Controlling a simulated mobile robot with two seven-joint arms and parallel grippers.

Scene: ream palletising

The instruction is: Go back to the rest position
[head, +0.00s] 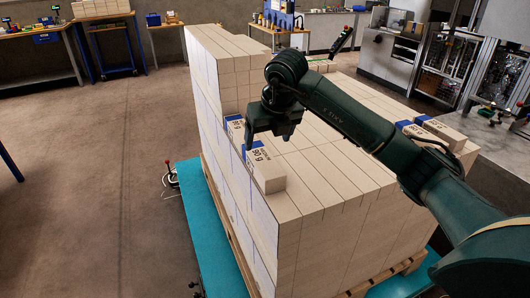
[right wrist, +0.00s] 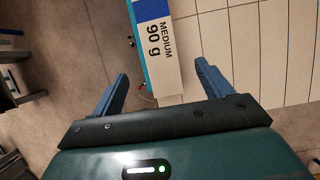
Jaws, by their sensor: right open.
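My right gripper (head: 268,140) is open and empty, just above the ream stack (head: 330,235). A ream with a blue band and "90 g" label (head: 268,180) lies on the stack's left edge, just below the gripper. In the right wrist view, the spread fingers (right wrist: 161,68) stand either side of a ream marked "MEDIUM 90 g" (right wrist: 165,70), with gaps on both sides. Another labelled ream (head: 234,128) lies behind, partly hidden by the gripper. My left gripper is not in view.
The stack stands on a wooden pallet (head: 236,240) over a teal base (head: 190,180). Its back left part rises higher. Two labelled reams (head: 412,130) (head: 440,133) lie at its right edge. A grey counter (head: 490,145) is close on the right. The floor at left is clear.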

